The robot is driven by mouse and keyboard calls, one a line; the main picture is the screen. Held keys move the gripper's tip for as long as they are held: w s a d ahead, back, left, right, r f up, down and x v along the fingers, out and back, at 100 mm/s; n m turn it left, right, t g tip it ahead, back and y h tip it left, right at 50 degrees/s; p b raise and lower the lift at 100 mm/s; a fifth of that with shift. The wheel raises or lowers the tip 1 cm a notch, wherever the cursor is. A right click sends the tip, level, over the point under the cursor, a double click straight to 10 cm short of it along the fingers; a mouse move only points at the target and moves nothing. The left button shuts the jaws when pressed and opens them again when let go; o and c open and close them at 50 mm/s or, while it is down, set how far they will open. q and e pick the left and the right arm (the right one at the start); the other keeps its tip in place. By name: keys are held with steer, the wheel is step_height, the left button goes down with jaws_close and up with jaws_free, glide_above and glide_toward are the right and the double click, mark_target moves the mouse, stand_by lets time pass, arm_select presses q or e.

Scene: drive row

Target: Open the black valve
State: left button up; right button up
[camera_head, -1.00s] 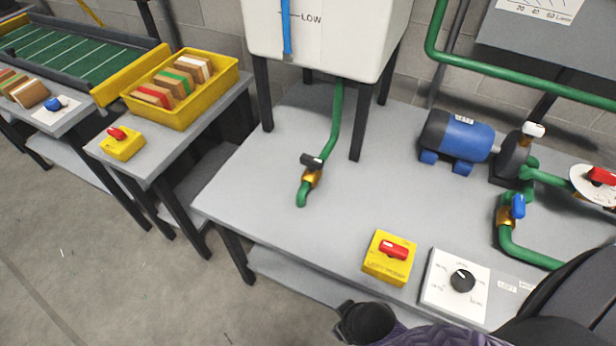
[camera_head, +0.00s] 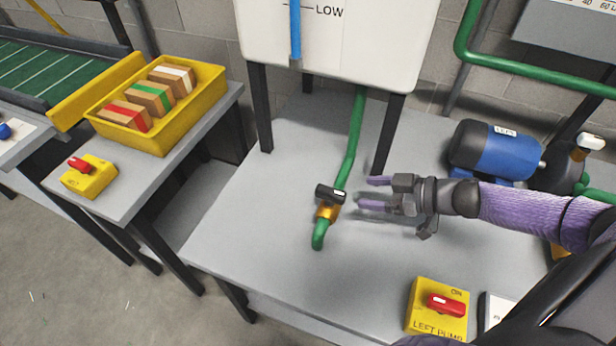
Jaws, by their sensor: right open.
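The black valve (camera_head: 331,192) is a short black handle on a brass body (camera_head: 327,212), fitted on the green pipe (camera_head: 352,140) that comes down from the white tank. The handle lies across the pipe. My right gripper (camera_head: 372,193) reaches in from the right, its two purple fingers pointing left at the valve. It is open, with empty space between the fingers, a short way right of the handle and apart from it. My left gripper is out of view.
The white tank (camera_head: 335,35) stands on black legs above the grey table (camera_head: 245,215). A blue pump motor (camera_head: 490,148) is behind my right arm. A yellow switch box (camera_head: 425,295) with a red knob sits at the front edge. A yellow crate (camera_head: 180,125) of blocks is at left.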

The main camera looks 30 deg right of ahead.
mark_target(333, 192)
steer(key=shift+w+a+f+y+b, duration=0.3)
steer(key=shift+w+a+f+b, duration=0.4)
steer(key=shift+w+a+b, duration=0.15)
steer(key=b+x, duration=0.1)
steer(key=x, duration=0.4)
steer(key=shift+b, duration=0.35)
steer(key=shift+w+a+f, duration=0.2)
steer(key=shift+w+a, duration=0.25)
steer(key=shift+w, duration=0.1)
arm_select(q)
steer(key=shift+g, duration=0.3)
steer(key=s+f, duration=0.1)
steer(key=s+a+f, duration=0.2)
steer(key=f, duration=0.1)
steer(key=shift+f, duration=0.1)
arm_select(e)
steer(key=shift+c, duration=1.1)
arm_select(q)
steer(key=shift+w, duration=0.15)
arm_select(e)
jaws_close()
